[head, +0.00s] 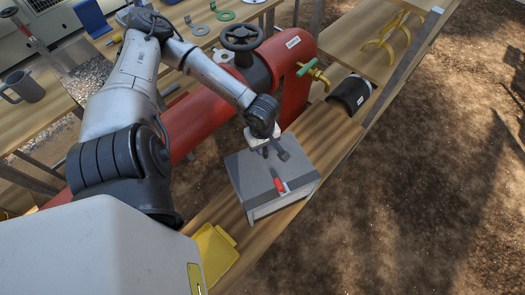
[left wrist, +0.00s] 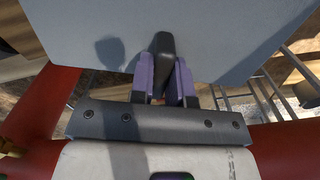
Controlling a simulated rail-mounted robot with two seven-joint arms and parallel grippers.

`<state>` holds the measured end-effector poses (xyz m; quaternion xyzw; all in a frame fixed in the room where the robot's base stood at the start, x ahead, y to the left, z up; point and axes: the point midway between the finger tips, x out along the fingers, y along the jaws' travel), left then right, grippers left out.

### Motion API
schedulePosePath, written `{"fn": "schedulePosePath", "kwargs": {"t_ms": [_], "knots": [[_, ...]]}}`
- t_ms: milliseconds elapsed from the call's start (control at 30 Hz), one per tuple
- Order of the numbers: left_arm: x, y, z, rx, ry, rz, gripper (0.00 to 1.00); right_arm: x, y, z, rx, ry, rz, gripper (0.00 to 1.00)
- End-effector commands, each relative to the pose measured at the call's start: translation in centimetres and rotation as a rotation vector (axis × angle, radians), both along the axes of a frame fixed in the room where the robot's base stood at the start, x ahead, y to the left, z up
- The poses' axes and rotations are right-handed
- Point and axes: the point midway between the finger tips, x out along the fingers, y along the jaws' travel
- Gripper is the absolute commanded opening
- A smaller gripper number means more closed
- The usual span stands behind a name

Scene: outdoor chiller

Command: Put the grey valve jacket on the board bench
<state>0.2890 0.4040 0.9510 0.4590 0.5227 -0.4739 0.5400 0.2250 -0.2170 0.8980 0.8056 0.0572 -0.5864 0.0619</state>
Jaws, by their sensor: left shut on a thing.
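The grey valve jacket (head: 255,180) is a boxy grey cover with a dark strap and a red buckle. It is over the wooden board bench (head: 325,150), in front of the red pipe. I cannot tell whether its underside touches the boards. My left gripper (head: 268,148) is at its top, shut on its dark tab. In the left wrist view the two purplish fingers (left wrist: 164,80) clasp this dark tab, with the jacket's flat grey face (left wrist: 220,35) beyond. My right gripper is not in view.
A red pipe (head: 200,120) with a black handwheel (head: 241,37) and a yellow-green tap (head: 313,74) runs beside the bench. A black half-shell (head: 350,95) lies farther along the boards. A yellow dustpan-like piece (head: 214,255) is near the jacket's front. Bare ground lies right.

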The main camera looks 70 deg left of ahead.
Motion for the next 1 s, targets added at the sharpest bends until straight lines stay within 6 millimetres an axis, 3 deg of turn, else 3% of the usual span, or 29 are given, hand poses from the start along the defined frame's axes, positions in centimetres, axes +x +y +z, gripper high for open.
{"fn": "schedulePosePath", "kwargs": {"t_ms": [367, 767, 800, 1000], "knots": [[0.0, -0.1, -3.8, -0.002, 0.001, 0.001, 0.00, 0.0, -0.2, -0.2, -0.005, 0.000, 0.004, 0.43], [0.0, -0.1, -4.3, -0.001, 0.000, 0.000, 0.00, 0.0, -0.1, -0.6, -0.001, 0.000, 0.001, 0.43], [0.0, -0.1, -4.2, 0.000, 0.001, 0.000, 0.20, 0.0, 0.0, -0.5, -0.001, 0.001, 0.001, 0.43], [0.0, -0.1, -4.2, 0.000, 0.001, 0.000, 0.39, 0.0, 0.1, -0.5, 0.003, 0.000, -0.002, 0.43]]}}
